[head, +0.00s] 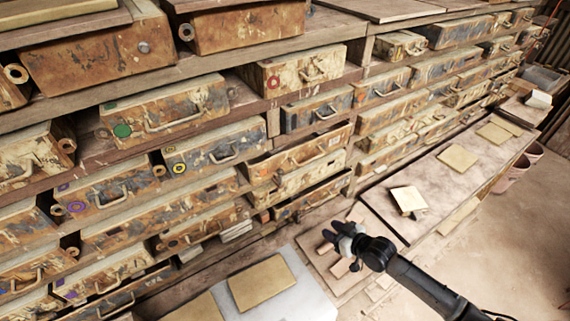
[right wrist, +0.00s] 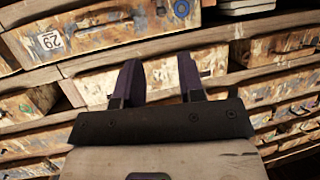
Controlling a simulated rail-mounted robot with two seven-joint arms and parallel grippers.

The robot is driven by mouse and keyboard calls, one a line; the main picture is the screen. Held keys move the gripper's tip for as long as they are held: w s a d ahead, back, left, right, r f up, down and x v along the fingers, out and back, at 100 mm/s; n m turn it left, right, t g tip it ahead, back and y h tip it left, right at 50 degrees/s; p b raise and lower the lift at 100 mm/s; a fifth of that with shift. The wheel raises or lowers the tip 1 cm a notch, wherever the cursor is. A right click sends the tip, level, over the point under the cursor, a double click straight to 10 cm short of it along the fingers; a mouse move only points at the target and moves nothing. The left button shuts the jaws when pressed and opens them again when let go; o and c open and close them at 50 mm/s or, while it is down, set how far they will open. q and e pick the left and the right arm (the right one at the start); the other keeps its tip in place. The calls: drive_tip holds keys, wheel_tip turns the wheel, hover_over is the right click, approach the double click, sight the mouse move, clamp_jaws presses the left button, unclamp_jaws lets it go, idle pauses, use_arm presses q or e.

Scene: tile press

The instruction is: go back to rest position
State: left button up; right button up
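My right gripper (head: 331,240) is in the lower middle of the head view, in front of the shelf and above the low bench. In the right wrist view its two dark fingers (right wrist: 160,82) stand apart with nothing between them. Behind them are worn drawer fronts. My left gripper is in neither view.
A shelf of rusty, paint-worn drawers (head: 207,147) fills the left and back. A low bench (head: 450,185) runs along it, with a yellowish tile (head: 457,158) and a pale block (head: 408,200). Another tile (head: 262,283) lies on a light slab. Open floor (head: 520,245) is at the right.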

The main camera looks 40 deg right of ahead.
drive_tip(key=s+f+g+h, duration=0.1)
drive_tip(key=s+f+g, duration=0.2)
drive_tip(key=f+g, duration=0.1)
drive_tip(key=s+a+r+g+p, duration=0.3)
drive_tip(key=s+a+r, duration=0.3)
drive_tip(key=s+a, duration=0.3)
drive_tip(key=s+a+r+g+h+p, duration=0.1)
drive_tip(key=s+a+r+g+p, duration=0.2)
drive_tip(key=s+a+r+p, duration=0.3)
drive_tip(key=s+a+r, duration=0.1)
drive_tip(key=s+a, duration=0.2)
drive_tip(key=s, duration=0.4)
drive_tip(key=shift+a, duration=0.4)
